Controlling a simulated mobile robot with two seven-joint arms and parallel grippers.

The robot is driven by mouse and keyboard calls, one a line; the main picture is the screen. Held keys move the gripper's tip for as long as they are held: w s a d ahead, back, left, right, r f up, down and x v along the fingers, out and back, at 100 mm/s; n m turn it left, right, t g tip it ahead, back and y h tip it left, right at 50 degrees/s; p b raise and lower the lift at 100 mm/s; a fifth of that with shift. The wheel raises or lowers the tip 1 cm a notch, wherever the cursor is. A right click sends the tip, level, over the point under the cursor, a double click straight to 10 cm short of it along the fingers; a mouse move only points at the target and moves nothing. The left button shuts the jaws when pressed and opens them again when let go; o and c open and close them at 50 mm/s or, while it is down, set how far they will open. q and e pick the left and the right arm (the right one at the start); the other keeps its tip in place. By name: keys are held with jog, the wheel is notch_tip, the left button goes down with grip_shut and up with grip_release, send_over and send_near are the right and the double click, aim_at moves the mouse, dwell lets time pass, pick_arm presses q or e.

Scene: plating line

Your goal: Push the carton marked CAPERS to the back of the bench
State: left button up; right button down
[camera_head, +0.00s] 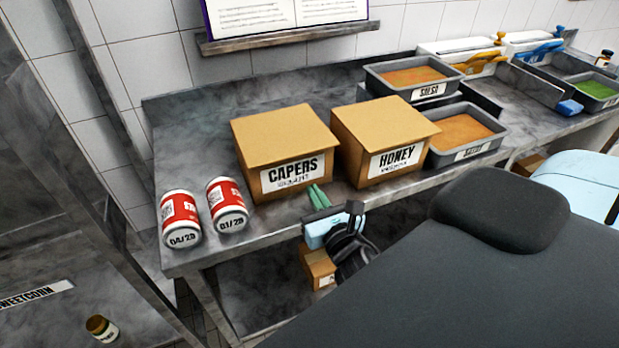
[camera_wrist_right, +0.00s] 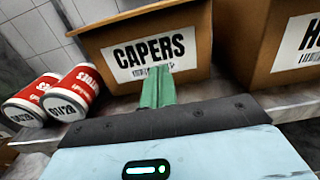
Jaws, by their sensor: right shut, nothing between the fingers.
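The CAPERS carton (camera_head: 262,153) is a closed brown box standing upright on the grey bench (camera_head: 200,120), with a white label on its front face. Bare bench shows behind it up to the back wall. In the right wrist view the carton (camera_wrist_right: 195,50) is straight ahead. My right gripper (camera_head: 318,191) has green fingers, shut and empty, at the carton's front near its lower right. In the wrist view the fingertips (camera_wrist_right: 158,70) overlap the label's lower edge; I cannot tell whether they touch. My left gripper is in neither view.
The HONEY carton (camera_head: 375,127) stands close on the right of the CAPERS carton. Two red-and-white cans (camera_head: 180,222) (camera_head: 227,205) stand to its left. Grey trays (camera_head: 478,150) (camera_head: 415,92) of orange food are farther right. A book ledge (camera_head: 290,38) is on the wall above.

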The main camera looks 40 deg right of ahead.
aim_at(301, 171)
jog(key=x, duration=0.5)
jog(key=shift+w+p, duration=0.1)
jog(key=shift+p, duration=0.2)
